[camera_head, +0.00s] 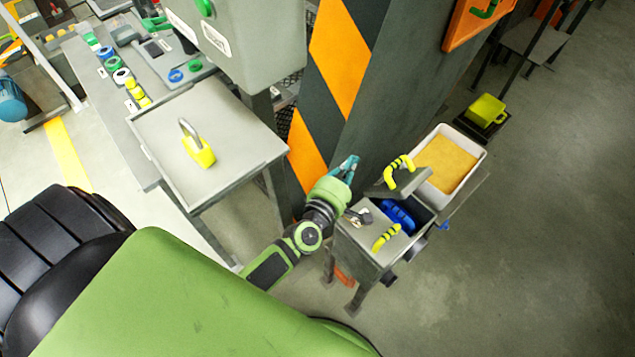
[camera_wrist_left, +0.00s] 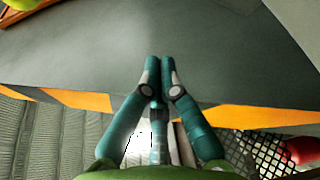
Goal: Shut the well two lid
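A grey two-well box (camera_head: 362,250) stands right of centre in the head view. Its far lid (camera_head: 408,183), with a yellow handle (camera_head: 399,168), is raised and tilted open. A blue object (camera_head: 398,216) shows inside that open well. The near lid (camera_head: 365,222) lies flat and has a yellow handle (camera_head: 386,237). I see no readable well number. My left gripper (camera_head: 350,162) is left of the raised lid and apart from it, near the striped pillar. In the left wrist view its fingertips (camera_wrist_left: 160,62) are together with nothing between them. My right gripper is not in view.
A white tray of yellow-orange material (camera_head: 447,164) stands directly behind the raised lid. A striped pillar (camera_head: 345,70) rises close behind my left gripper. A grey table (camera_head: 205,125) with a yellow padlock (camera_head: 198,150) is at the left. Floor at the right is clear.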

